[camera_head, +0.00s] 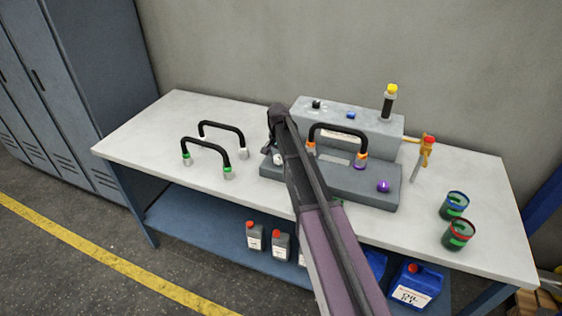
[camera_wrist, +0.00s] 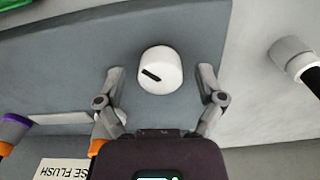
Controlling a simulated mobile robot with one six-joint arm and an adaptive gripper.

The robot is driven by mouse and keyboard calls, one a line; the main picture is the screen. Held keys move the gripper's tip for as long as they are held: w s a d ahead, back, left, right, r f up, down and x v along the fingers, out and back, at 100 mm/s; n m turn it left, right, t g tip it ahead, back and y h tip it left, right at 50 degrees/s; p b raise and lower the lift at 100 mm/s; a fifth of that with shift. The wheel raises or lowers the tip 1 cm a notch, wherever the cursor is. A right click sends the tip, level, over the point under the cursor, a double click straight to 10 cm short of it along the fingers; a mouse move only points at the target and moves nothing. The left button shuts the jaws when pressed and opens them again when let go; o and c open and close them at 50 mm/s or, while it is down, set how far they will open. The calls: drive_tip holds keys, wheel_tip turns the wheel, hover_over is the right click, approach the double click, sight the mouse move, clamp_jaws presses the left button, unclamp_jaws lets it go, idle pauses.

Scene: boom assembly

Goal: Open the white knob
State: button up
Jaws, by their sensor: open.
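The white knob (camera_wrist: 160,72) is a round white cap with a dark slot-like mark, set on the grey base of the unit. In the wrist view it lies between the fingers of my gripper (camera_wrist: 165,82), which are apart on either side and do not appear to touch it. The dark mark slants down to the right. In the head view a small part of the white knob (camera_head: 278,160) shows at the left end of the grey base (camera_head: 340,188), and my gripper (camera_head: 272,142) is over that end. My arm hides part of the base.
A black hose with orange ends (camera_head: 338,127) arches over the unit just right of my gripper. Black-handled hoses (camera_head: 205,146) stand on the table to the left. A purple knob (camera_head: 383,186) is on the base's right side. Two cans (camera_head: 455,206) stand at the table's right.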

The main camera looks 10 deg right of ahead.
sight(278, 157)
drive_tip(key=shift+m, duration=0.4)
drive_tip(key=shift+m, duration=1.7)
drive_tip(key=m, duration=0.3)
drive_tip(key=shift+m, duration=0.4)
wheel_tip(278, 157, up, 14)
drive_tip(key=p, duration=1.4)
drive_tip(key=s+f+n+b, duration=0.2)
drive_tip(key=s+n, duration=0.5)
drive_tip(key=s, duration=0.7)
drive_tip(key=s+f+n+b, duration=0.2)
drive_tip(key=s+n, duration=0.6)
drive_tip(key=s, duration=0.6)
drive_tip(key=shift+s+d+f+n, duration=0.15)
drive_tip(key=shift+s+d+n, duration=0.1)
drive_tip(key=shift+d+n, duration=0.05)
